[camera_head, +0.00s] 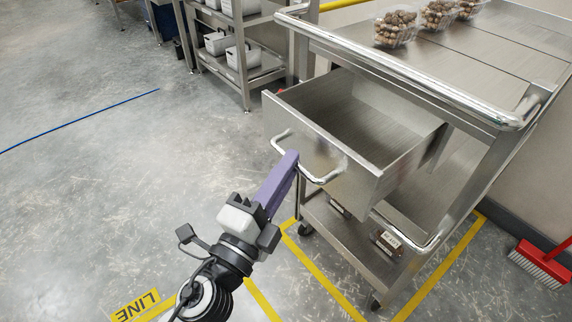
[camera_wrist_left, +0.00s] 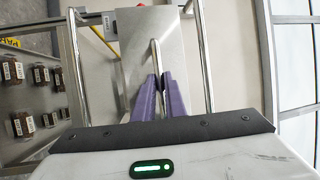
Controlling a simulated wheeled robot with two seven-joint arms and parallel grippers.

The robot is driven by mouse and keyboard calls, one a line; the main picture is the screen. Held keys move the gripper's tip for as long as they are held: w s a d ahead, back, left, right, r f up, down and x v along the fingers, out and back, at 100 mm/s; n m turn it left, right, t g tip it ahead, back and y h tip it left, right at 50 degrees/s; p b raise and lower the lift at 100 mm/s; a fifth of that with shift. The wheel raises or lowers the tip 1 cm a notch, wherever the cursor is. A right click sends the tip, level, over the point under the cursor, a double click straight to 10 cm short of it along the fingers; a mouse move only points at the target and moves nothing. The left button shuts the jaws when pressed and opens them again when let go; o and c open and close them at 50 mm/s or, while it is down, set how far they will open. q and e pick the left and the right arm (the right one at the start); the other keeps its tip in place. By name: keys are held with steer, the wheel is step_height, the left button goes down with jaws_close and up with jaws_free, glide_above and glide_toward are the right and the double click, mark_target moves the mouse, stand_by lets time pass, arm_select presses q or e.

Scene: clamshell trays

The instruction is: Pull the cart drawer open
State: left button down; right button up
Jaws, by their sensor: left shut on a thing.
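The cart drawer (camera_head: 375,148) is a steel box standing well out from the steel cart (camera_head: 480,55), and its inside looks empty. Its front has a bar handle (camera_head: 330,177). My left gripper (camera_head: 290,162) has purple fingers and is at the handle, shut on it. In the left wrist view the fingers (camera_wrist_left: 160,90) close around the handle bar (camera_wrist_left: 156,58), with the drawer front behind it. The fingers hide part of the handle. My right gripper is not in view.
Several clear clamshell trays (camera_head: 396,27) of brown items stand on the cart top. Labelled packs (camera_head: 388,241) lie on its lower shelf. A shelf unit with grey bins (camera_head: 240,56) stands behind. A red brush (camera_head: 540,262) lies at right.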

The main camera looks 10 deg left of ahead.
arm_select(q)
steer(key=c, duration=1.8)
jaws_free()
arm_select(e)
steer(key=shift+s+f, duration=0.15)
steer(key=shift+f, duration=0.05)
arm_select(q)
steer(key=shift+s, duration=0.1)
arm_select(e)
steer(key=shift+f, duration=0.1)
